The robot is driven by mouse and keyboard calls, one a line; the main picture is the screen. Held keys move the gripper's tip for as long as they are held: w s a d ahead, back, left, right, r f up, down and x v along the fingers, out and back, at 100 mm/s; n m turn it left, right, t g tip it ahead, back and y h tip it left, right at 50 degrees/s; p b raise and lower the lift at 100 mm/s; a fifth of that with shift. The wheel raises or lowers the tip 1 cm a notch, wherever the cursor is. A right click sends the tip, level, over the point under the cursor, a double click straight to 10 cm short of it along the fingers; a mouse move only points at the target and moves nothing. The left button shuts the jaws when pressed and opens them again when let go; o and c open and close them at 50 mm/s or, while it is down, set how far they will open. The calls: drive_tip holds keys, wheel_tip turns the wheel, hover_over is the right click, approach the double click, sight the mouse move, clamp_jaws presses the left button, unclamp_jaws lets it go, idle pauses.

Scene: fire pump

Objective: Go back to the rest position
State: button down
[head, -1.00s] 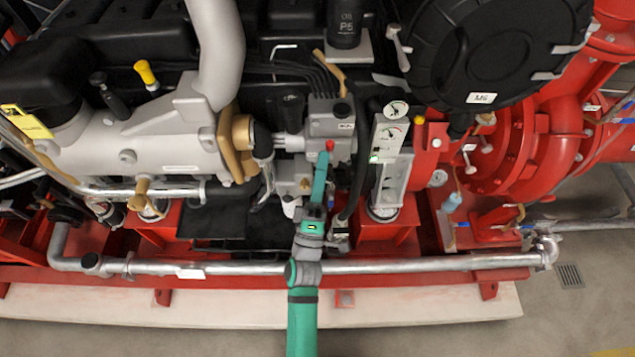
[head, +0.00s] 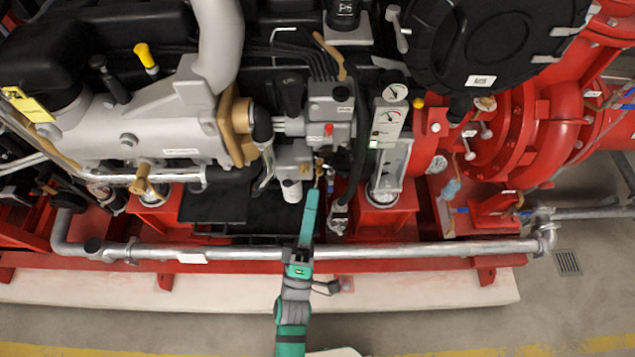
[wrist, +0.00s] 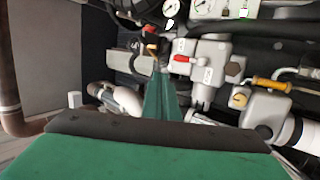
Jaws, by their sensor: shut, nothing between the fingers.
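My green and grey arm reaches up from the bottom of the head view toward the engine. My gripper (head: 312,195) is its slim green end, in front of the grey control block (head: 330,107) with a red knob and below it. In the wrist view my gripper (wrist: 161,76) shows as a narrow green wedge, shut and empty. The grey block with a red lever (wrist: 182,59) is just beyond the fingers there. I cannot tell whether the tips touch anything.
A silver pipe (head: 400,251) runs along the red base frame under my arm. A gauge panel (head: 388,125) stands to the right, and a red pump housing (head: 563,120) farther right. Black hoses hang near the block. The floor (head: 150,335) in front is clear.

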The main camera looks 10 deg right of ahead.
drive_tip(key=shift+s+a+f, duration=0.15)
drive_tip(key=shift+s+a, duration=0.15)
drive_tip(key=shift+s, duration=0.2)
drive_tip(key=shift+w, duration=0.1)
drive_tip(key=s+a+f+m+g+y, duration=0.1)
drive_tip(key=s+f+m+g+y, duration=0.3)
drive_tip(key=s, duration=0.5)
drive_tip(key=s+a+f+m+g+y, duration=0.2)
drive_tip(key=s+f+m+g+y, duration=0.1)
drive_tip(key=s+m, duration=0.5)
drive_tip(key=shift+s+f+g+y, duration=0.4)
drive_tip(key=shift+s+f+y, duration=0.5)
drive_tip(key=shift+s+f, duration=0.35)
drive_tip(key=shift+a, duration=0.1)
